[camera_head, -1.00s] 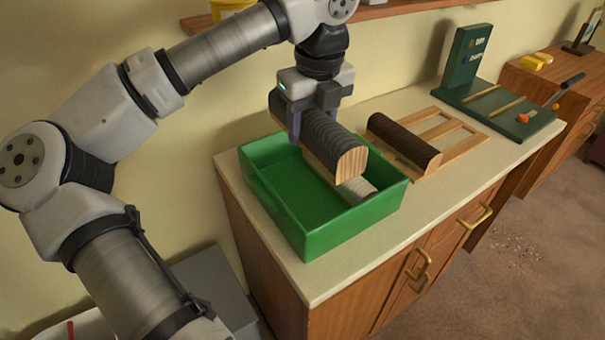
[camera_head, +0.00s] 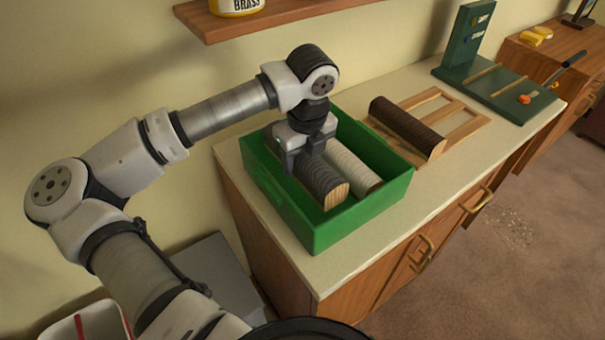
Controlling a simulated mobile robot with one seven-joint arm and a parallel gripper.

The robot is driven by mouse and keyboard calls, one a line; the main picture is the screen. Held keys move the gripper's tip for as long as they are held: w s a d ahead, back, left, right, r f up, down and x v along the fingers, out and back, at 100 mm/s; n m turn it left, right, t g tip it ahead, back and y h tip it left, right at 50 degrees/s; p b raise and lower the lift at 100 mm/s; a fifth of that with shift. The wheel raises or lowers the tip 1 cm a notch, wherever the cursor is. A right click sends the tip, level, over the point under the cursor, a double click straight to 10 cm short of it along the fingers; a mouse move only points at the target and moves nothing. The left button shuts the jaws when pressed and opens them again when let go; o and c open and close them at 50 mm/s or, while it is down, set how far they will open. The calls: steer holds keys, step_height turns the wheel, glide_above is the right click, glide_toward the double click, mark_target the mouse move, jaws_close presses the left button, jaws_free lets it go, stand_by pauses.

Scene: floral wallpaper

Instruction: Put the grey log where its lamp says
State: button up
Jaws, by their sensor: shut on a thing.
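The grey log (camera_head: 325,186) has ridged grey bark and a pale cut end. It is low inside the green crate (camera_head: 365,216), and my gripper (camera_head: 304,158) is shut on it from above. Whether it touches the crate floor is hidden. A whitish log (camera_head: 352,168) lies beside it in the crate, on the right. A dark brown log (camera_head: 407,128) lies on a slatted wooden rack (camera_head: 470,130). A dark green stand (camera_head: 466,35) carries small marks, one yellowish and one blue; its lettering and which lamp is lit are too small to tell.
The stand's green base (camera_head: 505,98) has pale strips, an orange piece and a black handle. Pale counter (camera_head: 440,185) is bare along the front.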

mark_target(305, 154)
steer(key=shift+f+p, duration=0.55)
steer(key=shift+f, duration=2.65)
steer(key=shift+f, duration=0.15)
steer(key=o, duration=1.4)
steer(key=shift+r, duration=0.25)
steer(key=r, duration=0.4)
steer(key=r+b, duration=0.1)
steer(key=r, duration=0.2)
steer(key=s+r+b, duration=0.1)
steer(key=r, duration=0.3)
steer(key=shift+s+d+r, duration=0.1)
steer(key=shift+d+r, duration=0.25)
steer(key=shift+d, duration=0.05)
steer(key=shift+d, duration=0.15)
